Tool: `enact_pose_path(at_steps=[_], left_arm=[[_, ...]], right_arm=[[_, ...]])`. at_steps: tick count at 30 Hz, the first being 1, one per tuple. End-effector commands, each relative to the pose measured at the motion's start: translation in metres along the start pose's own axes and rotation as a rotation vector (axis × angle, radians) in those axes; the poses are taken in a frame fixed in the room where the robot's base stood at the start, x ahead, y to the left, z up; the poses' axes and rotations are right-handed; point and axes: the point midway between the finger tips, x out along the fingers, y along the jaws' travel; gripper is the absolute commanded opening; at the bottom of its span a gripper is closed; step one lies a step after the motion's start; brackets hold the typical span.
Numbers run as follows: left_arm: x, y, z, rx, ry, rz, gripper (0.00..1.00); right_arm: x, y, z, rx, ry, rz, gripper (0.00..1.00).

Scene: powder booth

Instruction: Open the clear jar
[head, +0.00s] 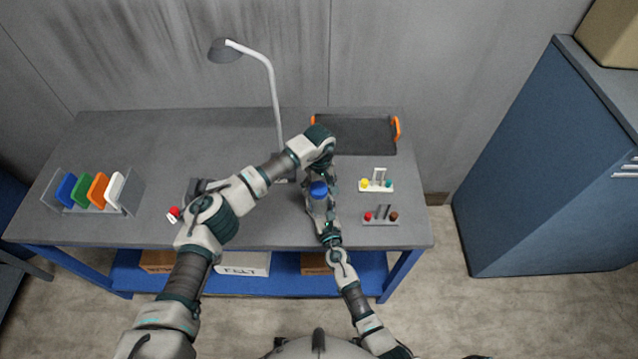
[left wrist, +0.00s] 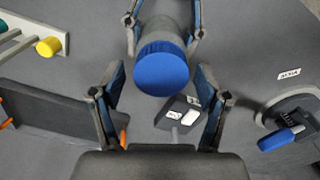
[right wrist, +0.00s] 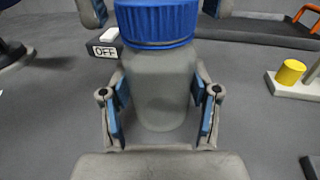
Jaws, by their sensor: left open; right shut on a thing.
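The clear jar (right wrist: 158,90) stands upright, greyish and see-through, with a ribbed blue lid (right wrist: 157,22) on it. In the head view the lid (head: 319,188) shows between my two grippers; most of the jar's body is hidden. My right gripper (right wrist: 162,108) is shut on the jar's body, one finger pad on each side. My left gripper (left wrist: 160,88) is open above the lid, which shows between its spread fingers with a gap on both sides. In the right wrist view, the left fingers flank the lid without touching it.
A lamp (head: 272,88) and a dark tray (head: 355,134) with orange handles stand behind. Two small racks (head: 376,186) (head: 381,222) lie to the right. Coloured plates in a holder (head: 130,195) are far left. An "OFF" block (right wrist: 104,48) is near the jar.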

Motion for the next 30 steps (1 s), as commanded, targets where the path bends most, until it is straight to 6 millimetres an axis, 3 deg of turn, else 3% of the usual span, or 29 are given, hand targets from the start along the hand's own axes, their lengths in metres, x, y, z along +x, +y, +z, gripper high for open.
enact_pose_path(at_steps=[2,9,14,17,30], left_arm=[[-0.0002,0.0001,0.0000,0.000,0.000,0.000,0.73],[-0.0004,0.0002,0.0000,0.000,0.000,0.000,0.13],[-0.0004,0.0004,-0.0001,-0.014,0.001,0.001,0.12],[-0.0006,0.0004,-0.0004,-0.119,0.002,0.001,0.12],[-0.0016,0.0009,-0.0008,-1.255,0.000,0.002,0.12]], right_arm=[[-0.0001,0.0001,-0.0005,0.000,0.001,0.000,0.00],[-0.0001,0.0003,-0.0006,0.000,0.001,0.001,0.00],[-0.0001,0.0006,-0.0006,-0.001,0.001,0.001,0.00],[-0.0001,0.0008,-0.0005,-0.001,0.001,0.002,0.00],[-0.0001,0.0019,-0.0004,-0.002,0.001,0.004,0.00]])
